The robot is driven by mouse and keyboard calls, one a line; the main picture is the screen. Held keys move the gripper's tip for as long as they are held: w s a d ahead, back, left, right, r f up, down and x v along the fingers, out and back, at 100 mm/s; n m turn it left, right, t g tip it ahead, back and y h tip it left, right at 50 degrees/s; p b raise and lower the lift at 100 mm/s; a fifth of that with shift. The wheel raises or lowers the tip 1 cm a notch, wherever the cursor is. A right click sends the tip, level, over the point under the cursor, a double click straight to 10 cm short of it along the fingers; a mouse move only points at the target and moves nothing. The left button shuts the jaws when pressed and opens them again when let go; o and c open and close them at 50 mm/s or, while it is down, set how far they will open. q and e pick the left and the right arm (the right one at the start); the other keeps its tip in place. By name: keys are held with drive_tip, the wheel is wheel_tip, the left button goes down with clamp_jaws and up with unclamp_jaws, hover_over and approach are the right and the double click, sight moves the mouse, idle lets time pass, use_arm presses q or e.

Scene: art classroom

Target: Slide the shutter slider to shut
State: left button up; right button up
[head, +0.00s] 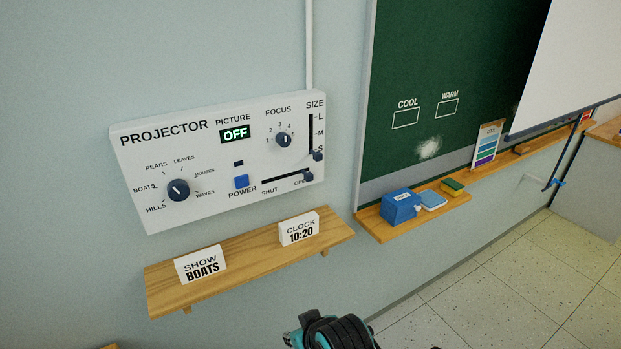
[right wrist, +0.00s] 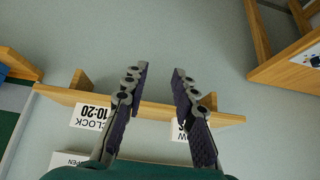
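The projector panel (head: 215,210) is a white box on the wall. Its shutter slider (head: 308,176) is a dark knob at the right end of a black slot, by the OPEN label; SHUT is at the left end. In the right wrist view, which is upside down, a corner of the panel with OPEN (right wrist: 72,158) shows at the bottom; the slider cannot be made out. My right gripper (right wrist: 160,72) is open and empty there, its fingers across the view of the shelf. A teal and black part of my arm shows at the head view's bottom edge. My left gripper is not in view.
A wooden shelf (head: 222,264) below the panel holds a SHOW BOATS card (head: 201,265) and a CLOCK 10:20 card (head: 299,229). A size slider (head: 317,155) sits just above the shutter slider. A blue box (head: 399,203) stands on the chalkboard ledge to the right.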

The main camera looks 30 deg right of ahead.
drive_tip(key=w+a+r+n+t+y+p, duration=0.1)
drive_tip(key=w+r+t+y+p, duration=0.1)
drive_tip(key=w+r+p, duration=0.35)
drive_tip(key=t+h+p, duration=0.2)
drive_tip(key=t+p, duration=0.5)
drive_tip(key=t, duration=0.2)
approach(311, 178)
drive_tip(key=w, duration=0.3)
drive_tip(key=shift+m, duration=0.4)
drive_tip(key=w, duration=0.8)
drive_tip(key=shift+a+r, duration=0.1)
drive_tip(key=shift+a, duration=0.05)
clamp_jaws()
